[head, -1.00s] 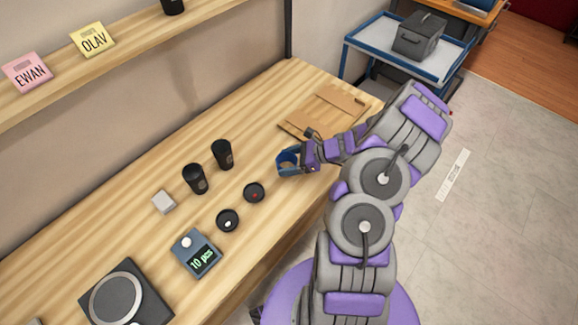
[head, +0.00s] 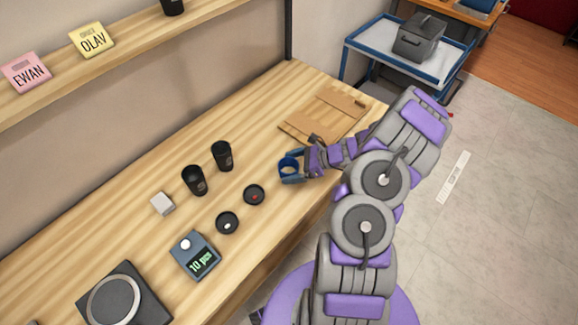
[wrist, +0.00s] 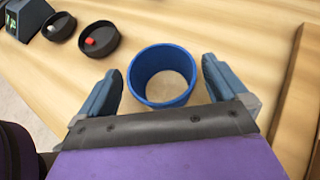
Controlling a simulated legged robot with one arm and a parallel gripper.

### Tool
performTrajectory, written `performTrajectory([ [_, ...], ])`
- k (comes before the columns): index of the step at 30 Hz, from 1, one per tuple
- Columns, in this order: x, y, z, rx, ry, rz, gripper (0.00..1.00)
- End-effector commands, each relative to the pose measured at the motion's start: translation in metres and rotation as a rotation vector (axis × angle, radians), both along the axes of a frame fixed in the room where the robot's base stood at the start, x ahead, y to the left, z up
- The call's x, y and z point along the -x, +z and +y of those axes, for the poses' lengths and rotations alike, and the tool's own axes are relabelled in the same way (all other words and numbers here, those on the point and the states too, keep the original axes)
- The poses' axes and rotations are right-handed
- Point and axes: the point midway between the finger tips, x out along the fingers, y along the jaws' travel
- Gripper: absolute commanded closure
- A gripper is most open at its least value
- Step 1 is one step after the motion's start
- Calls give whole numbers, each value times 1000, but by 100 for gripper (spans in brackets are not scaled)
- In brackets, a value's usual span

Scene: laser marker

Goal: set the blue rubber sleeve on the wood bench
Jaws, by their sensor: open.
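The blue rubber sleeve (wrist: 147,97) is an open ring standing upright on the wood bench (wrist: 225,30) in the wrist view. Bench wood shows through its middle. My gripper (wrist: 160,80) is open, with one finger on each side of the sleeve and a visible gap on both sides. In the head view the sleeve (head: 288,165) sits at the tip of my gripper (head: 291,169), near the right part of the bench (head: 130,220).
A scale (head: 195,255) reading 10 pcs and a round-topped device (head: 118,300) are at front left.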

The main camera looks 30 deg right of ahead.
Motion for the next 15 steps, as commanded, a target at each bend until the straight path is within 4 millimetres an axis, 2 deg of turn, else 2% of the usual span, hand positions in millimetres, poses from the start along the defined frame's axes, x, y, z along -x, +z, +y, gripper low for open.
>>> performTrajectory([
  [9, 31, 33, -47, 1, -5, -1, 0],
  [15, 46, 48, -69, 3, -2, -1, 0],
])
